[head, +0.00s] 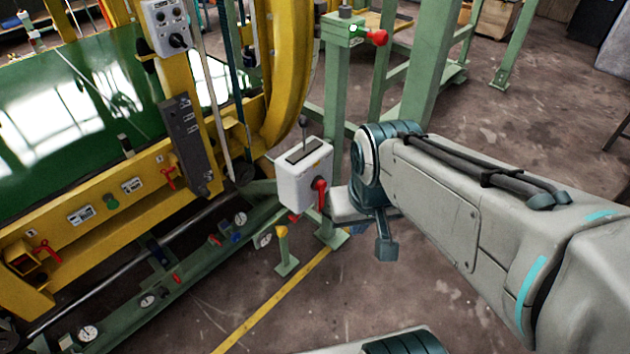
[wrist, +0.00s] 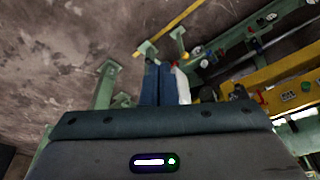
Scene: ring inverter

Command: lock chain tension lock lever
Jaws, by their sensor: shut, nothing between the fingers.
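I cannot tell for certain which handle is the chain tension lock lever. A white box (head: 304,172) on the green post carries a red lever handle (head: 320,193) on its right front, just left of my wrist. Other red levers sit on the yellow frame, one at its middle (head: 168,178) and one at its lower left (head: 45,251). My gripper (wrist: 159,68) shows in the wrist view with its two blue fingers together and empty. A white shape (wrist: 182,84), probably the white box, lies just right of the fingers. In the head view the fingertips are hidden.
A green post (head: 337,90) stands behind the white box, with a red knob (head: 377,37) on a green box at its top. A green rail with gauges (head: 147,300) runs low along the yellow frame. Bare floor (head: 510,130) lies to the right.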

